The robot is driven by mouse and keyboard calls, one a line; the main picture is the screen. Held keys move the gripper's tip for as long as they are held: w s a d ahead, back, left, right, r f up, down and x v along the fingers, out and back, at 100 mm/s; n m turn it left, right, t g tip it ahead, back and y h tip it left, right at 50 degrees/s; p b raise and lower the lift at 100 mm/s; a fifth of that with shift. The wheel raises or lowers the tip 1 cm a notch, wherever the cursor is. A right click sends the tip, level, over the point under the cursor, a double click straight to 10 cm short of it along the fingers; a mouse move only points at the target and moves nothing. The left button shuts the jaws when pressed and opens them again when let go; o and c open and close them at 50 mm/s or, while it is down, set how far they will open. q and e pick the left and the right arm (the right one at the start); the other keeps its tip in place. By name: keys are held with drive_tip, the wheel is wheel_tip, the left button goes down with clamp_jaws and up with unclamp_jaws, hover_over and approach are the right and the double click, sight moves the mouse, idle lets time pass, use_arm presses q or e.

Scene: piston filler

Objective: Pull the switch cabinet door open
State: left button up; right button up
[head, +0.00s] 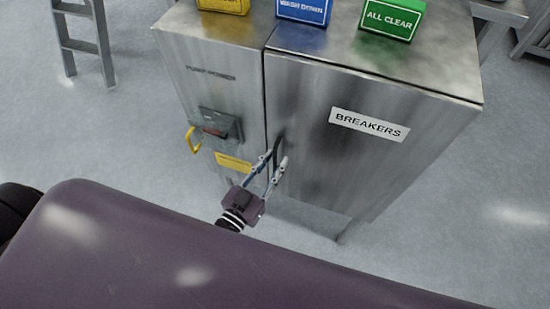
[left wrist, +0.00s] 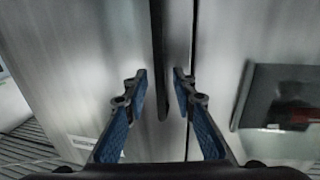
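The steel switch cabinet door (head: 330,165) with the BREAKERS label (head: 369,125) is closed flush with the cabinet front. Its dark vertical handle (head: 277,150) sits at the door's left edge, beside the seam. My left gripper (head: 273,160) is in front of the handle, its two fingers apart. In the left wrist view, the handle (left wrist: 158,50) shows between the fingertips (left wrist: 161,78), with visible gaps on both sides. That view looks upside down, with the door (left wrist: 85,65) on the left. Contact with the handle cannot be told. My right gripper is not in view.
Yellow, blue (head: 304,10) and green (head: 391,18) sign blocks stand on top. A ladder (head: 85,40) stands behind left.

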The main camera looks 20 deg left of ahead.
use_arm(q)
drive_tip(key=shift+w, duration=0.35)
drive_tip(key=shift+c, duration=0.6)
clamp_jaws()
